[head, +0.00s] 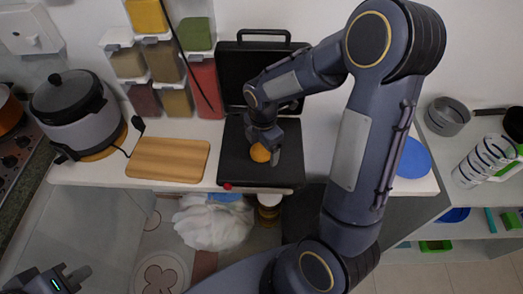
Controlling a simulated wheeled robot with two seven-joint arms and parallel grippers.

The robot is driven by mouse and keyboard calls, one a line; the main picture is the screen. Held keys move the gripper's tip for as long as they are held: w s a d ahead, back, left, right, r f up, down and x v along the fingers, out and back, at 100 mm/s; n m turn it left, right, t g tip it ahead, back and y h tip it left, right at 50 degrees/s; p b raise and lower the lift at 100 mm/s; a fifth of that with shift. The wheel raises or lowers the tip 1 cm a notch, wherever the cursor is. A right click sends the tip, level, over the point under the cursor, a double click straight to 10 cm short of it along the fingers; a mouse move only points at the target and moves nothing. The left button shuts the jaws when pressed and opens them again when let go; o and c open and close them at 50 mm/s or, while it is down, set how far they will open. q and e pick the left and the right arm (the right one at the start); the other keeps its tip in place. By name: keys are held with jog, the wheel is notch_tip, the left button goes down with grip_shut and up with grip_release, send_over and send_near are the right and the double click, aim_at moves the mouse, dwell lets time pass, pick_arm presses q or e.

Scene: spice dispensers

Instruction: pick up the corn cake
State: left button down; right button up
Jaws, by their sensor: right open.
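The corn cake (260,153), a small round orange-yellow piece, lies on the black lower plate of the open grill (238,168). My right gripper (267,150) is open and reaches down over the plate, right at the corn cake. Its fingers hide part of the cake's right side, and I cannot tell if they touch it. My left gripper (75,275) is low in the bottom left corner, far from the grill and partly out of the picture. I cannot tell how far its fingers are apart.
A wooden board (168,159) lies left of the grill, and a rice cooker (73,108) stands further left. Spice dispensers (163,62) hang on the wall behind. A blue plate (413,158) lies on the right, partly behind my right arm.

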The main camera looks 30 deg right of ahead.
jog(key=c, duration=1.2)
jog(key=shift+r, duration=0.1)
